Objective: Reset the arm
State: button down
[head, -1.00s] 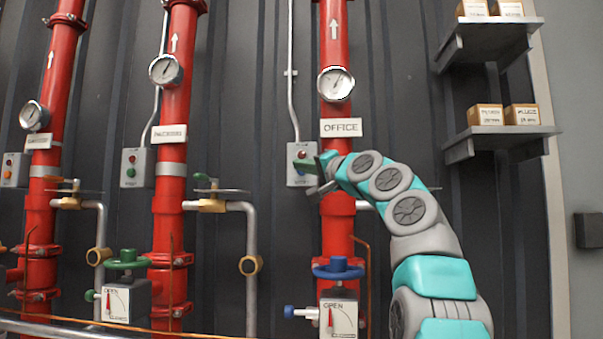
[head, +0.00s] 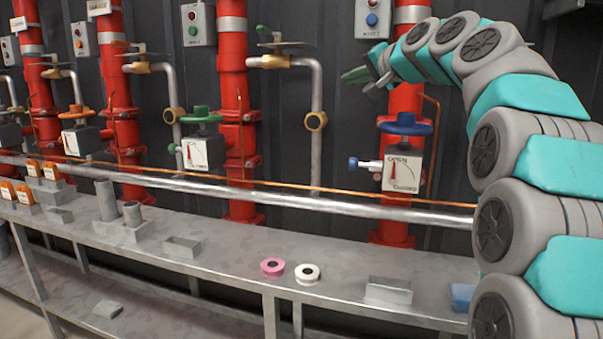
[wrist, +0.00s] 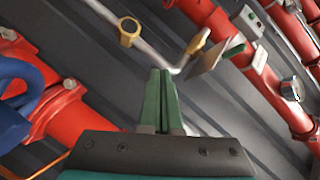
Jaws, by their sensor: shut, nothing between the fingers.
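My arm comes in from the right in the head view, bent over at the top. My gripper (head: 366,77) is at its end, pointing left. It appears in front of the dark wall, below a small control box (head: 372,18) with a red and a blue button. In the wrist view my gripper (wrist: 160,75) has its two green fingers side by side, shut and empty. The blue handwheel valve (head: 404,124) on the right red pipe is below the gripper in the head view. A blue wheel (wrist: 22,85) shows at the left of the wrist view.
A grey bench (head: 230,262) runs along the front, with a pink tape roll (head: 272,267), a white tape roll (head: 307,274) and metal trays. A silver rail (head: 300,200) runs behind it. Other red pipes carry a green handwheel (head: 202,114) and an orange handwheel (head: 76,116).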

jog(key=s+a+f+n+g+h+p, duration=0.15)
jog(key=s+f+g, duration=0.25)
jog(key=s+f, duration=0.75)
jog(key=s+a+f+n+g+h, duration=0.15)
jog(key=s+f+g, duration=0.25)
jog(key=s+f, duration=0.75)
jog(key=s+d+f+n+g+h, duration=0.1)
jog(key=s+d+f+g+h, duration=0.1)
jog(key=s+f, duration=1)
jog(key=s+d+f+n+g+h+p, duration=0.1)
jog(key=s+d+f+g, duration=0.3)
jog(key=s+f, duration=0.7)
jog(key=s+g+h, duration=0.1)
jog(key=s, duration=0.4)
jog(key=shift+s+d+f+n+g, duration=0.3)
jog(key=shift+s+d+f+n, duration=0.05)
jog(key=shift+s+f+n, duration=0.05)
